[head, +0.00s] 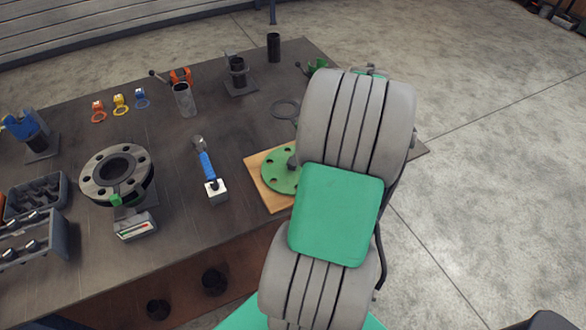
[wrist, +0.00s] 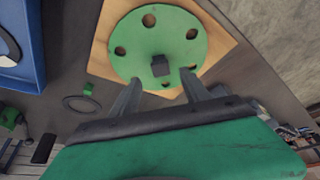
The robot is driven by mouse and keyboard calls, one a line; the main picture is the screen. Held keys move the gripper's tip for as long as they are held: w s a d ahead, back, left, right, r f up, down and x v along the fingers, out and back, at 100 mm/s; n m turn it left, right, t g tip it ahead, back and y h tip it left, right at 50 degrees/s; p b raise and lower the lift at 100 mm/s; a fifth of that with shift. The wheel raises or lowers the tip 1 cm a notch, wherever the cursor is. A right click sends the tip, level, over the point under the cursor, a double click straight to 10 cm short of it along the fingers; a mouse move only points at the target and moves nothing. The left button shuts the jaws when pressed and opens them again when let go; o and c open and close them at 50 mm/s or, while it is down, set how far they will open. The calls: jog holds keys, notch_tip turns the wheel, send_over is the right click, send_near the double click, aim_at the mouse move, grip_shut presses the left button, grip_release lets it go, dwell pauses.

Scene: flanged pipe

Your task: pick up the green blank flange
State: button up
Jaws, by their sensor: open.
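The green blank flange (head: 277,172) is a flat round disc with several bolt holes and a dark knob in its middle. It lies on a square wooden board (head: 266,194) on the table, and my arm hides its right part in the head view. In the wrist view the whole disc (wrist: 158,30) shows, with the dark knob (wrist: 161,65) on it. My gripper (wrist: 157,92) is open, its two fingers apart and pointing toward the disc, the knob between their directions. I see nothing between the fingers. My arm hides the gripper in the head view.
The dark table (head: 165,250) holds a grey flanged pipe (head: 117,172), a blue-handled tool (head: 207,165), a clear cylinder (head: 184,100) and a flat ring (head: 285,109). Grey bins (head: 38,240) stand at the left. The table between the flanged pipe and the board is partly clear.

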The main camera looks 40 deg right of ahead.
jog(key=x, duration=0.4)
jog(key=shift+a+f+p, duration=0.1)
jog(key=shift+f+p, duration=0.15)
jog(key=shift+p, duration=0.15)
grip_shut()
jog(key=shift+r, duration=0.1)
dwell(0.9)
